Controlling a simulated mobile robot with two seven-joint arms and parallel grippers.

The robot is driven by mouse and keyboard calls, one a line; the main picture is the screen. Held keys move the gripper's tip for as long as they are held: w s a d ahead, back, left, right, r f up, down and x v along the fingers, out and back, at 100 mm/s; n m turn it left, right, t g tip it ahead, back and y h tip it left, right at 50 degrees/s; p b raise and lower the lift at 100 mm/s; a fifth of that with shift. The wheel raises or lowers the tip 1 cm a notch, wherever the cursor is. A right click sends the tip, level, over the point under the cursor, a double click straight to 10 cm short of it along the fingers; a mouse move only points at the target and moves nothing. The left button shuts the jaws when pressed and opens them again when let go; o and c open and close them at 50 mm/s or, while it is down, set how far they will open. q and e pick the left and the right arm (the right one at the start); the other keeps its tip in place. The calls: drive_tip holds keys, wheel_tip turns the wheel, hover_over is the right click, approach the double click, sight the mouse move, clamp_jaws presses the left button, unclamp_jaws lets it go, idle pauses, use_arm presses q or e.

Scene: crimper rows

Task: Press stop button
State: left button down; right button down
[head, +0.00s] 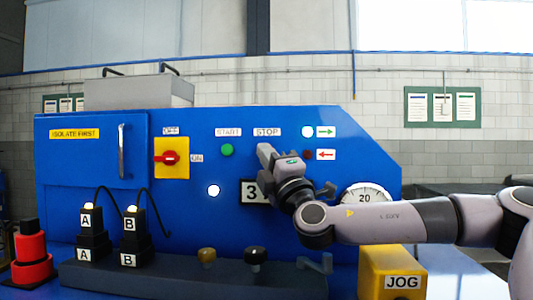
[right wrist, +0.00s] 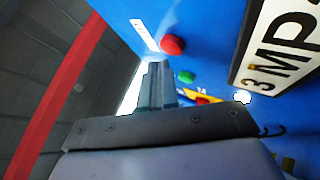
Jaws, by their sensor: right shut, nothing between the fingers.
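The STOP label (head: 267,132) is on the upper part of the blue machine panel (head: 300,125). The stop button below it is hidden behind my right gripper (head: 264,149) in the head view. The right wrist view shows a round red button (right wrist: 173,44) on the panel, just beyond and to the right of my shut, empty fingertips (right wrist: 154,70). A gap shows between fingers and button in that view. The green start button (head: 227,150) is left of my gripper under the START label (head: 228,132). My left gripper is not in view.
A yellow and red rotary switch (head: 171,158) is farther left on the panel. A round dial (head: 365,198) and a number plate (head: 250,193) are near my right arm. Below are a yellow JOG box (head: 392,265) and black plugs (head: 94,232).

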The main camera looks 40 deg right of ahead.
drive_tip(key=shift+s+a, duration=0.15)
drive_tip(key=shift+a, duration=0.1)
drive_tip(key=s+a, duration=0.1)
drive_tip(key=a, duration=0.1)
drive_tip(key=s+a+b, duration=0.1)
drive_tip(key=s, duration=0.1)
drive_tip(key=shift+a, duration=0.4)
drive_tip(key=shift+s, duration=0.1)
idle(0.9)
